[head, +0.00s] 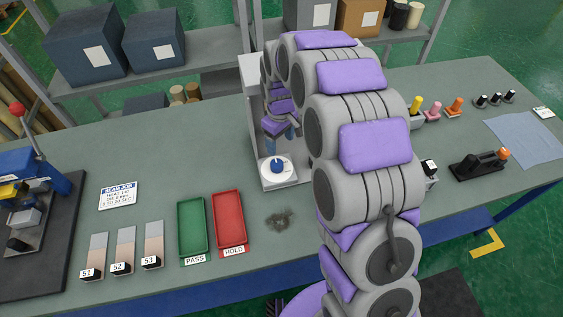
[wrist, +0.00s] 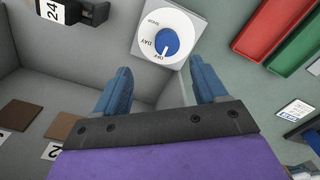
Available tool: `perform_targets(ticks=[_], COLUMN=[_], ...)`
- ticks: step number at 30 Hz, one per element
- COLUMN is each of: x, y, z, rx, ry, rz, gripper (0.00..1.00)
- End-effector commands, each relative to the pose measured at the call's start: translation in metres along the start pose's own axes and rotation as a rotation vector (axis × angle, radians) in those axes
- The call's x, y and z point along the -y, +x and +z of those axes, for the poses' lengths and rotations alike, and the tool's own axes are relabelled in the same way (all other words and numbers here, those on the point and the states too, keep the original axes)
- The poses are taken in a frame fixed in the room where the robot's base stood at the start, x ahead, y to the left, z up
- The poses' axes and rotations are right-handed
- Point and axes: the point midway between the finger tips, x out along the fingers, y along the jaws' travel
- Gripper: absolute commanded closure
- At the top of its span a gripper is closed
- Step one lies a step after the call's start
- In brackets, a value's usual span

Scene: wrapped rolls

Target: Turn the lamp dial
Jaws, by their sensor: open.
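The lamp dial is a white disc with a blue knob on top. In the head view the dial (head: 277,168) sits on the front ledge of a grey booth (head: 256,110). In the wrist view the dial (wrist: 146,40) is at top centre, its knob (wrist: 168,42) marked with a white line pointing near OFF; DAY and another label show beside it. My gripper (wrist: 160,82) is open and empty, its two blue fingers apart. The knob lies beyond the fingertips, not between them. In the head view my arm hides much of the booth and most of the gripper.
A green PASS tray (head: 192,228) and a red HOLD tray (head: 229,222) lie left of the booth's front. Sample strips (head: 123,248) and a blue press (head: 35,190) stand further left. A dark item tagged 24 (wrist: 62,10) shows near the dial. The bench between is mostly clear.

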Motion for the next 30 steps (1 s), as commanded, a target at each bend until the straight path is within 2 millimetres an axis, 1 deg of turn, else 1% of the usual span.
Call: perform_targets(ticks=[1,3,6,12,15,18,21,27,30], x=[0.003,0.005,0.002,-0.007,-0.008,-0.006,-0.002,0.002,0.000], y=[0.014,0.028,0.046,0.081,0.094,0.103,0.108,0.111,0.110], z=[-0.002,-0.003,-0.002,0.008,0.009,0.007,0.003,-0.003,-0.001], rx=[0.006,0.008,0.002,-0.006,-0.008,-0.006,-0.002,0.000,-0.001], ry=[-0.002,-0.002,-0.002,-0.001,0.000,0.000,-0.001,-0.002,-0.001], rz=[0.001,0.001,0.002,-0.008,-0.010,-0.008,-0.002,0.003,0.001], gripper=[0.29,0.29,0.29,0.29,0.29,0.29,0.29,0.29,0.29])
